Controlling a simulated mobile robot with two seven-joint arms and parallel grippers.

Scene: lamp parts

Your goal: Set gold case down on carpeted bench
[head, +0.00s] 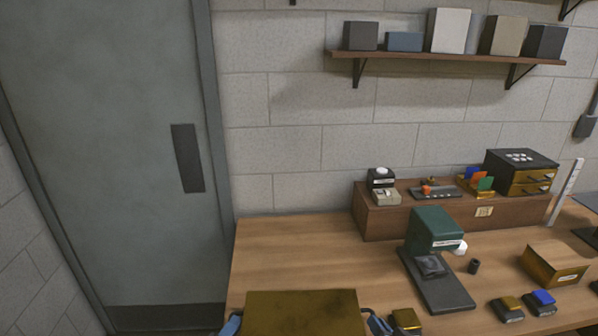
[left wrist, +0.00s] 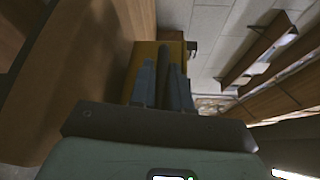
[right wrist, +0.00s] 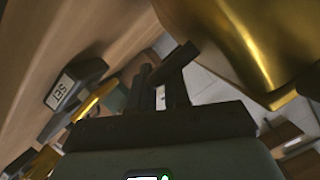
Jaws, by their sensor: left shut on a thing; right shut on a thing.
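The gold case (head: 300,312) is at the bottom middle of the head view, in front of the wooden bench's near left part; its lower part is cut off. My left gripper (head: 230,325) is at its left side, and my right gripper (head: 378,323) is at its right side. In the left wrist view the left fingers (left wrist: 164,85) are closed around a dark bar in front of the case (left wrist: 150,52). In the right wrist view the right fingers (right wrist: 170,82) are shut on a dark bar beside the case (right wrist: 250,45). No carpeted surface can be made out.
The wooden bench (head: 290,255) has a bare left part. A green machine (head: 435,230) on a dark base stands to the right, with a gold box (head: 553,264) and small blocks (head: 540,300) beyond. A grey door (head: 105,150) is at left.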

